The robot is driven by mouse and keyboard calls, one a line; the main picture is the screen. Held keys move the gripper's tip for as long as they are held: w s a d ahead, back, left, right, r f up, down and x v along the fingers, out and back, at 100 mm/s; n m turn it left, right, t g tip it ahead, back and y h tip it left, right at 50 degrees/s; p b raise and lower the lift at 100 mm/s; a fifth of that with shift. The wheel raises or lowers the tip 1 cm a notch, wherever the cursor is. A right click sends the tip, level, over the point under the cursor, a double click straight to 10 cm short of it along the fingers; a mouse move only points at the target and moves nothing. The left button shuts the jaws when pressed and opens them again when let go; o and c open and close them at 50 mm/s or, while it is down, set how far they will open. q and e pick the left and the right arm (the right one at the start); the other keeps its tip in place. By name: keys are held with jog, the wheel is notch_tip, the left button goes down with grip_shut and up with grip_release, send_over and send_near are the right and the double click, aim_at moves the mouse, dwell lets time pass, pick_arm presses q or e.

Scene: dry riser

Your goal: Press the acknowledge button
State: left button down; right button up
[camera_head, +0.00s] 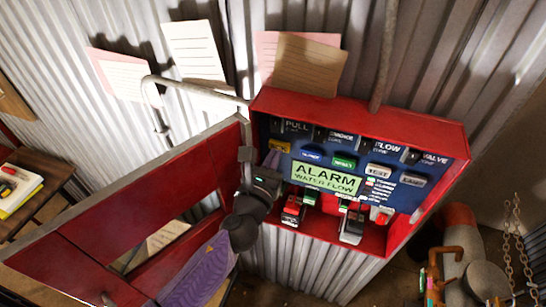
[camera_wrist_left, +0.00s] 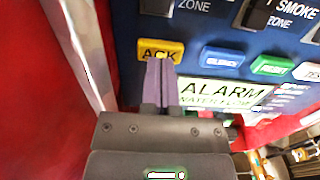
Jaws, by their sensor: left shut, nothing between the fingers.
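The acknowledge button is a yellow key marked ACK (camera_wrist_left: 174,48) at the upper left of the blue alarm panel in the left wrist view. It also shows in the head view as a small yellow key (camera_head: 279,145). My left gripper (camera_head: 271,160) is shut and empty, its purple fingers pointing up at the panel. In the left wrist view its fingertips (camera_wrist_left: 158,68) overlap the lower edge of the yellow key. I cannot tell whether they touch it. The blue panel (camera_head: 400,200) sits inside a red box. My right gripper is not in view.
Blue SILENCE (camera_head: 312,155) and green RESET (camera_head: 344,162) keys sit right of ACK, above the green ALARM WATER FLOW display (camera_head: 326,179). The red box rim (camera_head: 350,105) and open red door (camera_head: 140,205) flank my left arm. Paper sheets hang above.

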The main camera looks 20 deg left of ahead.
pick_arm(q)
jog(key=shift+w, duration=0.65)
dwell(0.3)
jog(key=s, duration=0.6)
